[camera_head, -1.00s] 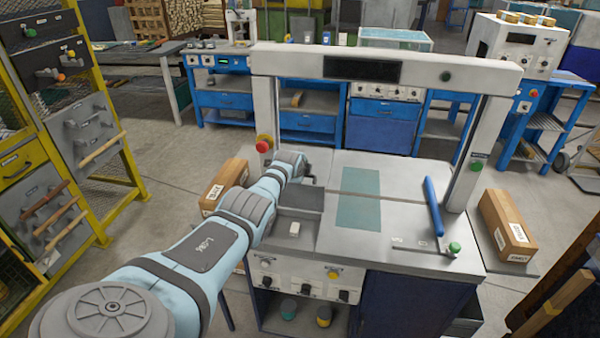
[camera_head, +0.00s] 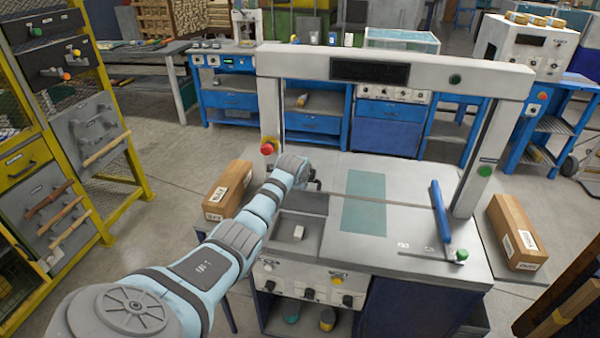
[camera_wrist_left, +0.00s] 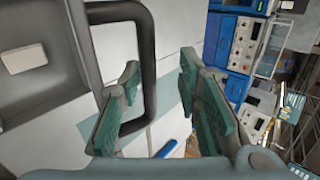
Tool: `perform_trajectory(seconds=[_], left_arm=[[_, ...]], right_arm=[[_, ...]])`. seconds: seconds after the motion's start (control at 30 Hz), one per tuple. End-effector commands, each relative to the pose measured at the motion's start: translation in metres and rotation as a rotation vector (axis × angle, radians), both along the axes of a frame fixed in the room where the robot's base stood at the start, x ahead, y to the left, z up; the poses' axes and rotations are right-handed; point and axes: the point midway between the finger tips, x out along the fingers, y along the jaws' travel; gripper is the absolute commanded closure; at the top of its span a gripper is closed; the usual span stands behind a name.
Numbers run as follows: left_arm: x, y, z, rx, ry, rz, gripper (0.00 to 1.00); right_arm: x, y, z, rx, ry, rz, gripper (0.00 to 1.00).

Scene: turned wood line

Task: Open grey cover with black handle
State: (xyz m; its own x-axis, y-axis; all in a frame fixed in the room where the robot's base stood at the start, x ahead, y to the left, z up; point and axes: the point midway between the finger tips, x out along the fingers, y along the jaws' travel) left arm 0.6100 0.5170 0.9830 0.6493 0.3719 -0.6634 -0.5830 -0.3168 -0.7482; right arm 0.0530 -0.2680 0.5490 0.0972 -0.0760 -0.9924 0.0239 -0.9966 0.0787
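The grey cover (camera_head: 303,203) shows in the head view as a dark grey panel at the left of the bench top. A recess with a small white block (camera_head: 299,232) lies open in front of it. In the left wrist view the black handle (camera_wrist_left: 149,65) is a U-shaped loop. My left gripper (camera_wrist_left: 160,100) is open, with one green-padded finger over the loop's inside and the other beyond its bar. The bar lies between the fingers; I see no grip on it. In the head view the left gripper (camera_head: 314,184) is small beside the cover's far edge. My right gripper is out of view.
A white frame (camera_head: 390,70) arches over the bench. A red button (camera_head: 267,149) is on its left post. Cardboard boxes flank the bench at left (camera_head: 229,190) and right (camera_head: 511,231). The bench's middle is clear.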

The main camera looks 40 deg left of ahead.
Motion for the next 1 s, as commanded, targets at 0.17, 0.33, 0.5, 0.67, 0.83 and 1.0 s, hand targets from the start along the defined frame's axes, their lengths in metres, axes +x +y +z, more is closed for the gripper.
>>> perform_trajectory(seconds=[0.17, 0.33, 0.5, 0.67, 0.83, 1.0], left_arm=[[-0.029, -0.015, 0.031, 0.008, -0.006, -0.001, 0.69], [-0.053, -0.03, 0.058, 0.011, -0.01, 0.0, 0.69], [-0.063, -0.036, 0.069, 0.01, -0.012, 0.0, 0.69], [-0.064, -0.037, 0.07, 0.009, -0.012, 0.001, 0.69], [-0.063, -0.037, 0.07, 0.009, -0.013, 0.0, 0.69], [-0.063, -0.037, 0.069, 0.009, -0.013, 0.0, 0.69]], right_arm=[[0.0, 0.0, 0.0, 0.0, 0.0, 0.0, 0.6], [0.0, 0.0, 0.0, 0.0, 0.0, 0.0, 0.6], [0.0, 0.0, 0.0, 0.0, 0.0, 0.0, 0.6], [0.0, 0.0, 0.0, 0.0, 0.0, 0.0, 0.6], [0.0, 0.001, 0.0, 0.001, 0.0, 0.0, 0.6], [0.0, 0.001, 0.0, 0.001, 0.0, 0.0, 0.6]])
